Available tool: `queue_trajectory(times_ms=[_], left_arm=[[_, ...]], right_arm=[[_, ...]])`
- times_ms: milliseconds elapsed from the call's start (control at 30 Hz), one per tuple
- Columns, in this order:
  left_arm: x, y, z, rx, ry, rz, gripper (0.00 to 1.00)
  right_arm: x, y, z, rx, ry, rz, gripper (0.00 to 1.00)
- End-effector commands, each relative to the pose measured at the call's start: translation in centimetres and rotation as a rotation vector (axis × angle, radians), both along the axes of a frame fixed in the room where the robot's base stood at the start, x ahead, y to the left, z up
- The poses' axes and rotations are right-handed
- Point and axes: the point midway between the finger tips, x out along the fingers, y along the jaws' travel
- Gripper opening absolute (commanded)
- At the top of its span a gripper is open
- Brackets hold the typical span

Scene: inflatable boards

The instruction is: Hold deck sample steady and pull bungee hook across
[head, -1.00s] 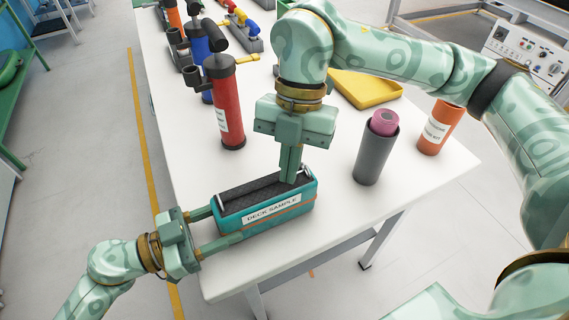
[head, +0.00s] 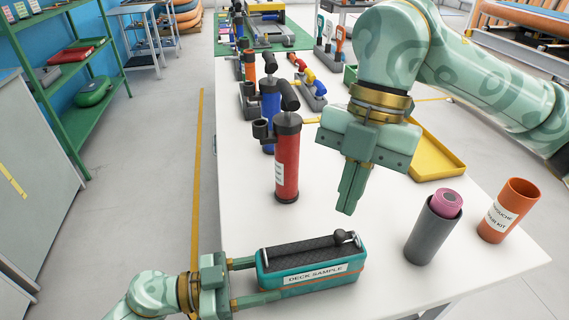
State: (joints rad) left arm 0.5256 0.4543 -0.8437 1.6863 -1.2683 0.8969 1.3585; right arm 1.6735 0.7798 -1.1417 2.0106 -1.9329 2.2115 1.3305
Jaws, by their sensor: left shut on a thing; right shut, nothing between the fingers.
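The deck sample (head: 312,277), a teal block with a dark textured top, a white "DECK SAMPLE" label and an orange line along its side, lies on the white table near its front edge. My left gripper (head: 258,281) is shut on its left end, one finger on the far side and one on the near side. A dark ball knob (head: 345,237) sits at the right end of its top, with a pale metal piece beside it. Whether the bungee hook is caught there is too small to tell. My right gripper (head: 348,200) is shut and empty, above and beyond the deck sample.
A red pump (head: 286,165) stands left of my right gripper, with blue pumps behind it. A grey cup with a pink roll (head: 433,230), an orange repair-kit tube (head: 505,212) and a yellow tray (head: 432,150) are on the right. The table between is clear.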

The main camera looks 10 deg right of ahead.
Motion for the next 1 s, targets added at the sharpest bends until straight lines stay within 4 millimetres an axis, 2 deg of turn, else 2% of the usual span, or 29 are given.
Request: queue_trajectory(times_ms=[100,133,200,567,667,1000], left_arm=[[0.0,0.0,-0.1,0.001,0.001,0.000,0.26],[0.0,0.0,-0.1,0.001,0.001,0.000,0.58],[0.0,0.0,0.0,0.001,0.000,0.000,0.77],[0.0,0.6,0.0,0.002,0.000,0.001,0.78],[0.0,2.1,-0.1,0.003,0.001,0.002,0.78],[0.0,9.7,-0.1,0.004,0.001,0.002,0.78]], right_arm=[[0.0,0.0,0.0,0.000,0.000,0.000,0.00],[0.0,0.0,0.0,0.000,0.000,0.000,0.00],[0.0,0.0,0.0,0.000,0.000,0.000,0.00],[0.0,0.0,-0.1,0.000,0.000,0.000,0.00],[0.0,0.0,-0.1,0.000,0.000,0.000,0.00],[0.0,0.0,-0.1,0.000,0.000,0.000,0.00]])
